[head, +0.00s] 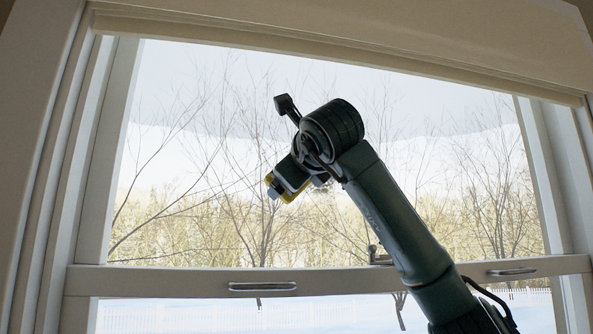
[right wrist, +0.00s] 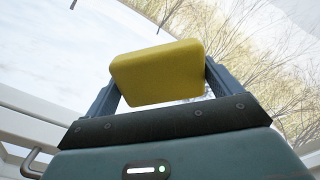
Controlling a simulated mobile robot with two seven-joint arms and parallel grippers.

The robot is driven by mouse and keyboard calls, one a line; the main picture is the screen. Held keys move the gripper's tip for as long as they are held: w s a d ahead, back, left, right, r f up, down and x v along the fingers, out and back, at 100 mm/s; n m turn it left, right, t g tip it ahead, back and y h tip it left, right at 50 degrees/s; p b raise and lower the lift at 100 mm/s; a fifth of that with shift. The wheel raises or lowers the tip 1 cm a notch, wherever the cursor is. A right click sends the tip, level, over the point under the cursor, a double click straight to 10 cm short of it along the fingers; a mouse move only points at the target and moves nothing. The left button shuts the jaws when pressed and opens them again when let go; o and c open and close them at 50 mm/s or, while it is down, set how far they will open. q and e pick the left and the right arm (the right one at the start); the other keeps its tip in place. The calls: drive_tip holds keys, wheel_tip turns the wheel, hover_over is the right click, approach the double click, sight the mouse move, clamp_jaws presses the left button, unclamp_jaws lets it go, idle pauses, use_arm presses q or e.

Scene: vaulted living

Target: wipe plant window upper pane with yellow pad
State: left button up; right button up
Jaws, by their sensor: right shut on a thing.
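The upper pane (head: 200,110) of the window fills most of the head view, with bare trees and snow behind it. My right gripper (head: 282,187) is in front of the pane, left of its middle and in its lower half. It is shut on the yellow pad (head: 269,179), which is mostly hidden by the gripper there. In the right wrist view the pad (right wrist: 158,72) sits between the two fingers of the gripper, its broad face showing. I cannot tell whether the pad touches the glass. My left gripper is not in view.
The middle rail (head: 180,281) of the window runs below the pane, with a metal handle (head: 262,287) at left, another (head: 511,272) at right and a latch (head: 379,256) between. Frame sides and a top rail (head: 330,52) border the glass. No plant is visible.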

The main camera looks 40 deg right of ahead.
drive_tip(key=shift+s+d+p, duration=0.55)
drive_tip(key=shift+s+d, duration=2.3)
drive_tip(key=shift+d, duration=2.45)
drive_tip(key=shift+w+a+p, duration=0.35)
drive_tip(key=shift+w+a, duration=0.6)
drive_tip(key=shift+a, duration=0.85)
drive_tip(key=shift+w+a+p, duration=0.35)
drive_tip(key=shift+w+a, duration=0.65)
drive_tip(key=shift+a, duration=0.75)
drive_tip(key=shift+w+a+p, duration=0.35)
drive_tip(key=shift+w+a, duration=0.6)
drive_tip(key=shift+a, duration=0.85)
drive_tip(key=shift+r+p, duration=0.95)
drive_tip(key=shift+r, duration=0.5)
drive_tip(key=shift+s+d+f, duration=0.1)
drive_tip(key=shift+s+d, duration=0.2)
drive_tip(key=shift+d, duration=0.25)
drive_tip(key=shift+s+d, duration=0.25)
drive_tip(key=shift+d, duration=0.25)
drive_tip(key=shift+s+d, duration=2.35)
drive_tip(key=shift+d, duration=1.95)
drive_tip(key=shift+w+a, duration=0.95)
drive_tip(key=shift+a, duration=0.85)
drive_tip(key=shift+w+a, duration=1)
drive_tip(key=shift+a, duration=0.75)
drive_tip(key=shift+w+a, duration=0.95)
drive_tip(key=shift+a, duration=0.85)
